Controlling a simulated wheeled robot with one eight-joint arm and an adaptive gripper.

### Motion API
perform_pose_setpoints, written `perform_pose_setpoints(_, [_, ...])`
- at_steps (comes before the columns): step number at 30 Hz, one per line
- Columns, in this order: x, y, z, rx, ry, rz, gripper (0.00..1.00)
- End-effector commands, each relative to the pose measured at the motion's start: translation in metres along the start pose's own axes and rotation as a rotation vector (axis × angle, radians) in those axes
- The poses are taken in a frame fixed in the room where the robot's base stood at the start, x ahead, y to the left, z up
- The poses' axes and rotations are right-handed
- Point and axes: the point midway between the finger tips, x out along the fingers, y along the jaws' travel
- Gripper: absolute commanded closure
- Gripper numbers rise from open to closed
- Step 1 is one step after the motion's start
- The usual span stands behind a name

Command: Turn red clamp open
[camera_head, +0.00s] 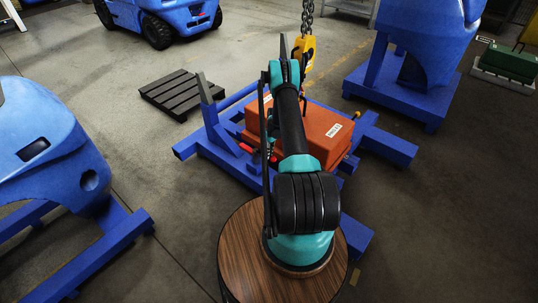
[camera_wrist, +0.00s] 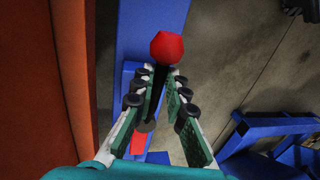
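The red clamp shows in the wrist view as a faceted red knob (camera_wrist: 166,48) on a dark lever. The knob lies just past my gripper's fingertips (camera_wrist: 163,76). The two fingers stand apart, one on each side of the dark lever, with floor and blue frame visible between them. I cannot tell whether either finger touches it. A flat red piece (camera_wrist: 139,142) shows lower down, partly hidden by the left finger. In the head view, a small red part (camera_head: 246,148) shows left of the orange counterweight (camera_head: 325,131); my arm hides most of my gripper there.
The counterweight sits on a blue frame (camera_head: 391,146) with protruding beams and an upright post. A yellow hook (camera_head: 304,53) on a chain hangs above it. Blue machine bodies stand at left and upper right. A dark pallet (camera_head: 181,93) lies behind; the floor between is clear.

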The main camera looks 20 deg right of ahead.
Motion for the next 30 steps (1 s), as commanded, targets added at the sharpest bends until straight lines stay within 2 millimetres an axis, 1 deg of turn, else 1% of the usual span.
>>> perform_pose_setpoints(1, [-0.001, 0.003, -0.001, 0.001, 0.002, 0.005, 0.82])
perform_pose_setpoints(5, [-0.001, 0.002, -0.001, 0.001, 0.002, 0.004, 0.66])
perform_pose_setpoints(13, [-0.001, 0.001, 0.000, 0.001, 0.002, 0.003, 0.66])
perform_pose_setpoints(17, [-0.007, 0.001, 0.000, 0.001, 0.002, 0.003, 0.66])
perform_pose_setpoints(20, [-0.020, 0.001, 0.000, 0.001, 0.002, 0.003, 0.66])
perform_pose_setpoints(30, [-0.088, 0.001, 0.000, 0.002, 0.002, 0.003, 0.66])
